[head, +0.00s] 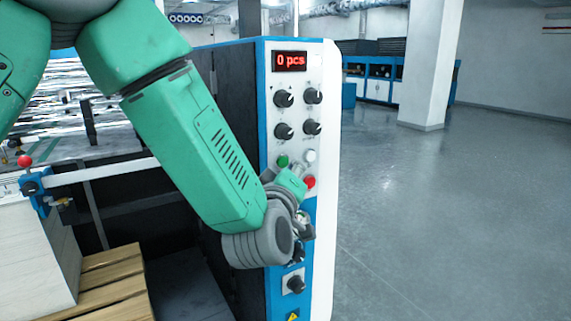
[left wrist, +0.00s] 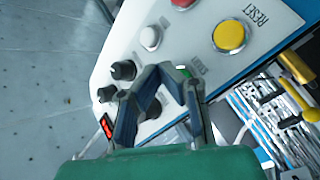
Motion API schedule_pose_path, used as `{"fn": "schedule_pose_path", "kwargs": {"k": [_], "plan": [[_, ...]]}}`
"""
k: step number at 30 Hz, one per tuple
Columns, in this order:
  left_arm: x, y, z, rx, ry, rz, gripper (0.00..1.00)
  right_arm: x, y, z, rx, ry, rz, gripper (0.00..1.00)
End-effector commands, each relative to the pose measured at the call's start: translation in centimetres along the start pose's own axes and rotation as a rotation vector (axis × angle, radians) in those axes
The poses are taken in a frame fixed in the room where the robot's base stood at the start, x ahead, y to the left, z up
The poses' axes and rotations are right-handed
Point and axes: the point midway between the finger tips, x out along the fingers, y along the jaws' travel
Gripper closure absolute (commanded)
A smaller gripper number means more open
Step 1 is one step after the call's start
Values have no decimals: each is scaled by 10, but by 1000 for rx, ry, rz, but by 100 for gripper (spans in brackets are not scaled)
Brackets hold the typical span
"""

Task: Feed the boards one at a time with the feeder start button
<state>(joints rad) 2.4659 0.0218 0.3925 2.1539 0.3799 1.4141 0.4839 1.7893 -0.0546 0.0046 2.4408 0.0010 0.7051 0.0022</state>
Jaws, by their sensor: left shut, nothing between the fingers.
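The control panel (head: 293,130) stands upright on the machine, with a red display (head: 291,60) reading "0 pcs". A green button (head: 283,161), a white button (head: 309,156) and a red button (head: 309,181) show on it. My left gripper (head: 292,180) is in front of the panel just below the green button. In the left wrist view the shut, empty fingers (left wrist: 166,72) are close beside the green button (left wrist: 184,72); contact cannot be told. A yellow button (left wrist: 229,36) is marked RESET. A pale board stack (head: 35,250) stands at the left. My right gripper is not seen.
Several black knobs (head: 284,98) sit under the display, and another knob (head: 294,284) is lower down. A wooden pallet (head: 112,280) and a blue clamp with a red ball (head: 36,180) are at the left. The floor (head: 450,210) right of the machine is clear.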

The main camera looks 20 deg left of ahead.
Motion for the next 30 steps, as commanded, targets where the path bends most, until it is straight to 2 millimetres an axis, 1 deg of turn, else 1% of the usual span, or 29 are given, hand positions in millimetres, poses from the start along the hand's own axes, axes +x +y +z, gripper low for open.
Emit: {"fn": "schedule_pose_path", "kwargs": {"k": [21, 30], "plan": [[0, 0, 0, 0, 0, 0, 100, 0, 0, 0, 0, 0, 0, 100], [5, -3, -6, -1, 2, -1, 100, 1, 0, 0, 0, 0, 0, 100]]}}
